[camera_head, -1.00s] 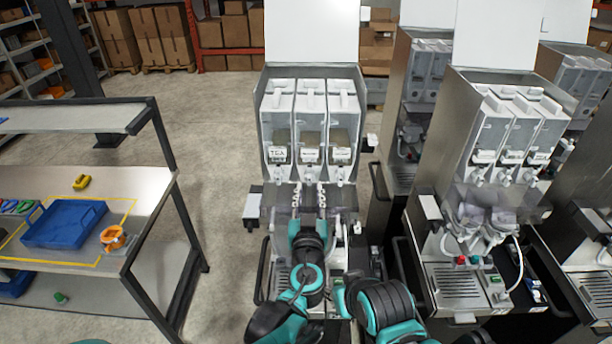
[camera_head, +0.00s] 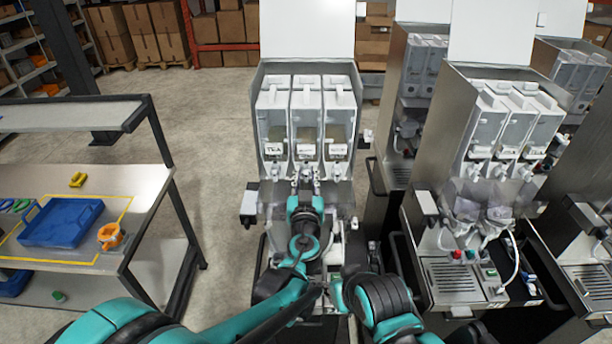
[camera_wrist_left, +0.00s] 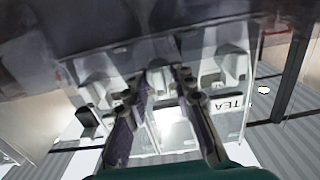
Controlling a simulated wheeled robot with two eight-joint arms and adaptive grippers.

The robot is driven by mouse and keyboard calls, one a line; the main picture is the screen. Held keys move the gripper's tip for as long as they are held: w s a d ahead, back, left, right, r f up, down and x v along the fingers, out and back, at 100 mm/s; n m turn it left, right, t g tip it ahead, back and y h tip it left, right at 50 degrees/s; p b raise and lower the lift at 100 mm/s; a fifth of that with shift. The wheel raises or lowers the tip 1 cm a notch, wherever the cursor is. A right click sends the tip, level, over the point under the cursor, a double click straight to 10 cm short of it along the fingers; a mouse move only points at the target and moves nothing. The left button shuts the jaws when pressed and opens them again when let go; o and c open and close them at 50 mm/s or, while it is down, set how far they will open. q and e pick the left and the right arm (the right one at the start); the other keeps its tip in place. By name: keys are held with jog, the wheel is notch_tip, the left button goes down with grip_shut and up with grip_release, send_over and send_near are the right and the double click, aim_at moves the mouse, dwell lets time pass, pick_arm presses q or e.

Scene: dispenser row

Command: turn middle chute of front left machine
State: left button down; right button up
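The front left machine (camera_head: 265,80) stands at the middle of the head view, with three clear canisters side by side and a white chute under each. The left canister carries a TEA label (camera_head: 273,149). My left gripper (camera_head: 306,182) is in front of the chutes, under the middle canister (camera_head: 306,118). In the left wrist view, which sees the machine upside down, the two fingers (camera_wrist_left: 163,72) are apart, with the middle chute (camera_wrist_left: 161,80) between their tips. Contact with the chute cannot be made out. My right gripper is not visible; only the right arm shows.
Another three-canister machine (camera_head: 442,120) stands close on the right, with more behind it. At the left, a table (camera_head: 145,185) holds a blue tray (camera_head: 62,222) and an orange item (camera_head: 110,237). Open floor lies between table and machine.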

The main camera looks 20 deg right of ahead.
pick_arm(q)
jog(key=shift+m, duration=0.4)
jog(key=m+b, duration=0.2)
jog(key=m, duration=0.2)
jog(key=shift+d+f+m, duration=0.1)
jog(key=shift+m, duration=0.2)
jog(key=m+b, duration=0.2)
jog(key=m, duration=0.4)
jog(key=shift+s+d, duration=0.1)
jog(key=m+b, duration=0.1)
jog(key=m, duration=0.5)
jog(key=shift+f+m+b, duration=0.2)
jog(key=shift+m+b, duration=0.1)
jog(key=shift+b, duration=0.1)
jog(key=m+b, duration=0.1)
jog(key=m, duration=0.4)
jog(key=shift+m, duration=0.3)
jog(key=c, duration=1.6)
grip_release()
